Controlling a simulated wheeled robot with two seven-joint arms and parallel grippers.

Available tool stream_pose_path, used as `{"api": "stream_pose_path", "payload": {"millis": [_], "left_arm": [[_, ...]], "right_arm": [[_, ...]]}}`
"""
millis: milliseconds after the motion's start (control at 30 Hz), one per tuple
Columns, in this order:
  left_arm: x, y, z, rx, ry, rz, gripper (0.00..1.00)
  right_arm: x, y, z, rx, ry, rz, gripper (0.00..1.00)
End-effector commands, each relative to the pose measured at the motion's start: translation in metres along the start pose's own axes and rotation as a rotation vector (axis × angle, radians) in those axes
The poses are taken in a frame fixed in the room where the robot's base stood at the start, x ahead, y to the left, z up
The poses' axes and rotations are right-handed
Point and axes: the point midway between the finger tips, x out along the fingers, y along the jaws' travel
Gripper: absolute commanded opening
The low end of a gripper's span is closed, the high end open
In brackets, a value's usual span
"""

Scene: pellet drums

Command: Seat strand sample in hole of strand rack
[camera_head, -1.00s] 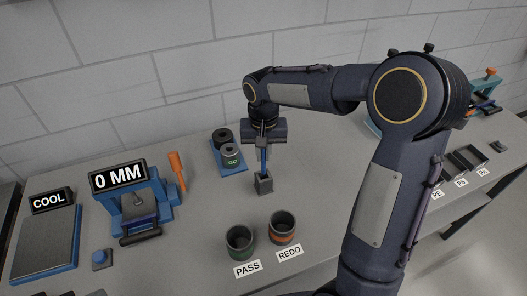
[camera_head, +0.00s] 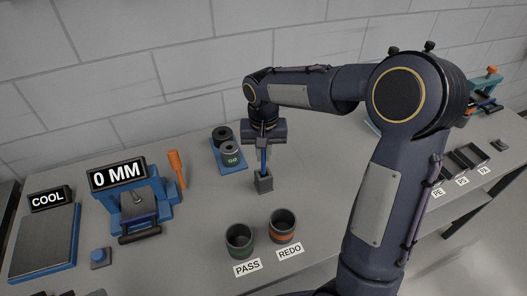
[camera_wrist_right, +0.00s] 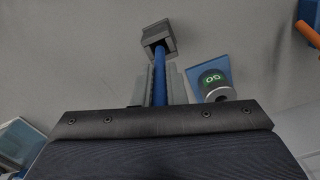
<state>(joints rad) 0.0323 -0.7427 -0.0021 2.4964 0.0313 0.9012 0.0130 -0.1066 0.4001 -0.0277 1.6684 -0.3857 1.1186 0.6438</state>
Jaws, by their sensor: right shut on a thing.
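The strand sample is a thin blue rod; it shows in the head view (camera_head: 263,160) and in the wrist view (camera_wrist_right: 160,82). My right gripper (camera_head: 262,147) is shut on its upper part and holds it about upright. In the wrist view the rod runs out between the two grey fingers (camera_wrist_right: 160,86). The strand rack is a small grey block (camera_head: 264,183) with a square opening; it also shows in the wrist view (camera_wrist_right: 157,36). The rod's lower end is at the opening; I cannot tell how deep it sits. My left gripper is not in view.
The blue tray with round dark pieces (camera_head: 229,155) stands close behind the rack, left. Two cups, PASS (camera_head: 239,240) and REDO (camera_head: 283,227), stand in front. The 0 MM device (camera_head: 133,205) and COOL plate (camera_head: 46,240) are at the left. Bare table surrounds the rack.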

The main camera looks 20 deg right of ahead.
Motion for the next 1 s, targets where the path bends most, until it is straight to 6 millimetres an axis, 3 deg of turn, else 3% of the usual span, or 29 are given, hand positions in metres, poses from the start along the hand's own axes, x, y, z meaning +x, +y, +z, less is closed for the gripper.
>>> {"api": "stream_pose_path", "payload": {"millis": [1000], "left_arm": [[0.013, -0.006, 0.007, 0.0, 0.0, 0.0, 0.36]], "right_arm": [[0.021, 0.0, 0.0, 0.0, 0.0, 0.0, 0.0]]}}
